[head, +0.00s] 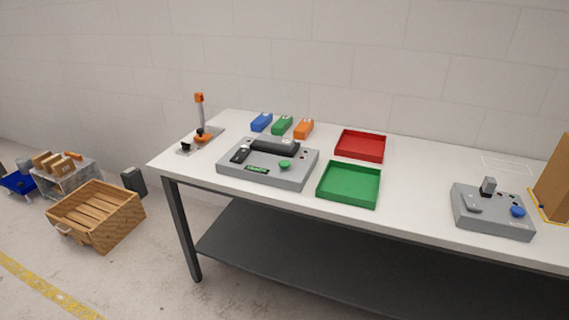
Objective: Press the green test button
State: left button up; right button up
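The green test button (285,165) is a round cap on top of a grey test machine (293,183), toward its front right. The machine stands on the left half of the white table (414,178). A dark bar-like part (275,146) and a small black part (240,154) sit on its top behind and left of the button. Nothing covers the button. Neither of my grippers shows in the head view.
An orange-topped lever device (200,120) is left; another grey machine (493,225) is far right.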

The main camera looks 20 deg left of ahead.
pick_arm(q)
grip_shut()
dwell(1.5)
